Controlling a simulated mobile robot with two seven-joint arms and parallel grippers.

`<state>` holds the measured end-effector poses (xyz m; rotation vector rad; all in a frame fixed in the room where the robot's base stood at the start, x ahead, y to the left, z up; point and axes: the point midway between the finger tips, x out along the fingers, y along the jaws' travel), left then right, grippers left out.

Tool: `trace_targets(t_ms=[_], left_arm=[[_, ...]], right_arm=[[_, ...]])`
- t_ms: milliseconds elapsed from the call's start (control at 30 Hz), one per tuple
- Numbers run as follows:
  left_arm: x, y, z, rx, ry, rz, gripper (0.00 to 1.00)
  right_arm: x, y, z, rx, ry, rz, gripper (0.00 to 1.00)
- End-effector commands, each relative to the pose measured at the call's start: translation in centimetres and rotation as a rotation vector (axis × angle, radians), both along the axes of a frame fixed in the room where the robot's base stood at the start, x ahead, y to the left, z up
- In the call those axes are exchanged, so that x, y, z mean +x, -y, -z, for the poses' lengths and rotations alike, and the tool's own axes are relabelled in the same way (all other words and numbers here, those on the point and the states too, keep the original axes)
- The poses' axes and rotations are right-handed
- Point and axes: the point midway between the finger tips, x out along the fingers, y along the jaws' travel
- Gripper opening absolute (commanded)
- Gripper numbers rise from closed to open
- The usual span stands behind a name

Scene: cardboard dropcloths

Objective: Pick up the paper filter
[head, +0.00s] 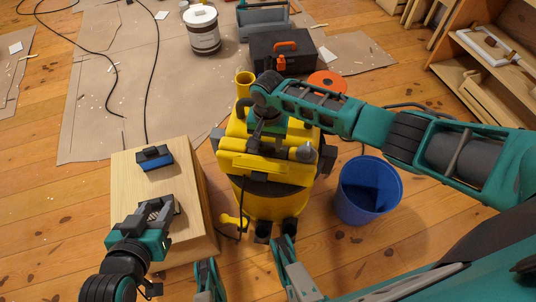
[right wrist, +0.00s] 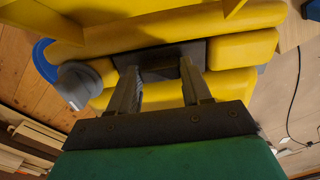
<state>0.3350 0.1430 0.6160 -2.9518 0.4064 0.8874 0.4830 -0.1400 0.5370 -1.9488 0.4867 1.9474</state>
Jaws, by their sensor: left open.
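I cannot make out a paper filter in either view. A yellow shop vacuum (head: 262,200) stands upright in the middle of the head view. My right gripper (head: 268,112) is over its top, largely hidden by my own wrist. In the right wrist view its two fingers (right wrist: 160,85) are spaced apart at a dark part (right wrist: 160,55) on the yellow body; I cannot tell whether they grip it. My left gripper (head: 162,207) is open above the near part of a pale wooden box (head: 130,187), with nothing visible held.
A black and blue block (head: 155,157) lies on the box. A blue bucket (head: 367,190) stands right of the vacuum. Behind are an orange disc (head: 328,82), a black toolbox (head: 283,52) and a white-lidded bucket (head: 203,32). Wooden shelving (head: 490,75) is at right; cables cross the floor.

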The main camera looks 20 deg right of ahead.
Motion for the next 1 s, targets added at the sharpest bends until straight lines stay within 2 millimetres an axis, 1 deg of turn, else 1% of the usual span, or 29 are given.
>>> trace_targets(t_ms=[33,400,500,833,1000], left_arm=[[0.0,0.0,0.1,0.001,-0.002,0.001,0.43],[-0.2,-0.2,0.5,0.009,-0.009,0.005,0.43],[-0.2,-0.2,0.5,0.01,-0.01,0.005,0.43],[-0.3,-0.2,0.4,0.009,-0.01,0.004,0.43],[-0.2,-0.2,-0.4,0.008,-0.005,0.002,0.43]], right_arm=[[0.0,0.0,0.0,0.0,0.0,0.0,0.43],[0.0,0.0,0.0,0.0,0.0,0.0,0.08],[0.0,0.0,0.0,0.0,0.0,0.0,0.0],[0.0,0.0,-0.2,0.0,0.0,0.0,0.0],[0.0,0.0,-1.7,0.002,0.001,0.0,0.0]])
